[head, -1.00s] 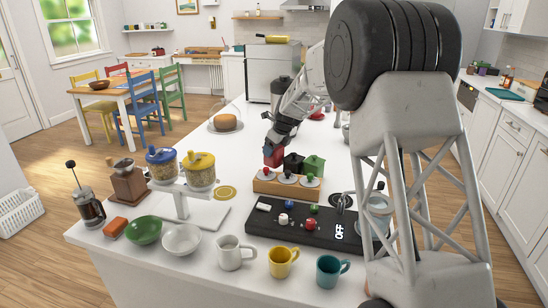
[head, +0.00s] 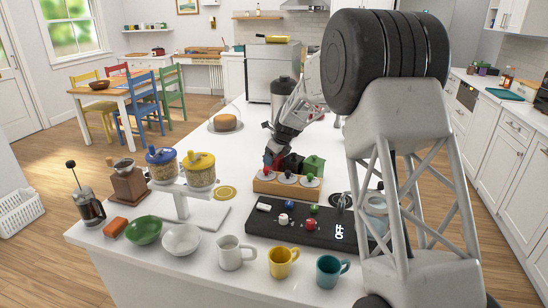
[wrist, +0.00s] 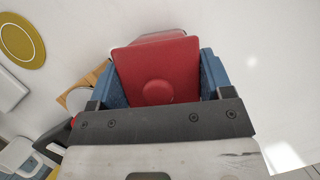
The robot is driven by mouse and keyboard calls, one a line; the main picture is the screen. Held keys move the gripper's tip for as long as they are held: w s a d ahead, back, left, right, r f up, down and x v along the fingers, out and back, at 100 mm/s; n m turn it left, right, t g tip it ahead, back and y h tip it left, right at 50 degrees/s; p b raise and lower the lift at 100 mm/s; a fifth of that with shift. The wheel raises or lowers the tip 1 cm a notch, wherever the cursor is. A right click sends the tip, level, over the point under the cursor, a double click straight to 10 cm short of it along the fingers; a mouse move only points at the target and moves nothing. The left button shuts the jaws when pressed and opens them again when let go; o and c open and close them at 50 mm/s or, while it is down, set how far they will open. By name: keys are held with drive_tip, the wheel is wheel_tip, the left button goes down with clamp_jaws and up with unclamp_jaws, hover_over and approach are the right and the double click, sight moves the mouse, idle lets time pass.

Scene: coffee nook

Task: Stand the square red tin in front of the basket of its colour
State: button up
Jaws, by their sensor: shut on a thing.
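My gripper (head: 271,150) is shut on the square red tin (head: 272,162), just behind the left end of a wooden rack (head: 264,186). In the wrist view the tin (wrist: 158,75) sits between the blue finger pads, its lid and round knob facing the camera. Whether its base touches the counter is hidden. The rack holds three round metal pieces with a red knob (head: 266,171), a blue knob and a green knob (head: 309,177); I take these for the baskets. A dark tin (head: 293,163) and a green tin (head: 314,165) stand behind the rack, to the right of the red one.
A black scale-like slab (head: 270,228) with small coloured items lies in front of the rack. A white stand with blue-lidded and yellow-lidded jars (head: 200,172) is to the left. A covered cake (head: 225,122) stands behind left. White counter is clear between them.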

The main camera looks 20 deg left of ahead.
drive_tip(key=o, duration=1.1)
drive_tip(key=shift+r, duration=0.1)
drive_tip(key=v, duration=1.2)
drive_tip(key=shift+s, duration=0.1)
drive_tip(key=shift+d, duration=0.1)
